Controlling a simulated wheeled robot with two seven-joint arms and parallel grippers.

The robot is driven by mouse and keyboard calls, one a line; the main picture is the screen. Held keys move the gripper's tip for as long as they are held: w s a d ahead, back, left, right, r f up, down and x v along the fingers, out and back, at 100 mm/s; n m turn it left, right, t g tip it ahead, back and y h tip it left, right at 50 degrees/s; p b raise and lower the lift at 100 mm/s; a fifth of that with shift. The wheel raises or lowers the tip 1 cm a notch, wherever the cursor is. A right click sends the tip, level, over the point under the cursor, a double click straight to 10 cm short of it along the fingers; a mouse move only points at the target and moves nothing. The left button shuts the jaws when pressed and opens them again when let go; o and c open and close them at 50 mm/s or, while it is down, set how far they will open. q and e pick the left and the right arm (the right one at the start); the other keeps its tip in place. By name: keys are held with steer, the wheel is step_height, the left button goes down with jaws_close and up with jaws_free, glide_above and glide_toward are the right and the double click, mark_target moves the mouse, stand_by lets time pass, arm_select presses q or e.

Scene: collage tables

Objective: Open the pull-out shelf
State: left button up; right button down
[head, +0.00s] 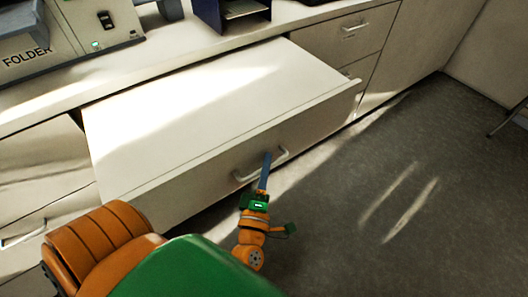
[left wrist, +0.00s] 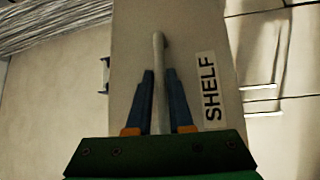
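The pull-out shelf (head: 215,105) is a pale flat board with a deep front panel, and it stands well out from the cabinet under the counter. Its front carries a light bar handle (head: 243,178). In the left wrist view the shelf front (left wrist: 205,40) bears a label reading SHELF (left wrist: 210,90). My left gripper (head: 267,160) is at the handle; in the left wrist view its two blue fingers (left wrist: 159,95) stand on either side of the handle bar (left wrist: 159,60), close to it. Whether they touch it is hard to tell. My right gripper is not in view.
A folder machine (head: 65,35) and a dark blue tray holder (head: 232,14) stand on the counter. Closed drawers (head: 345,32) are to the right of the shelf, and other cabinet fronts (head: 40,170) to the left.

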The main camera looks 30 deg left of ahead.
arm_select(q)
steer(key=shift+w+d, duration=0.15)
steer(key=b+v, duration=0.1)
steer(key=v, duration=0.6)
steer(key=shift+b, duration=0.4)
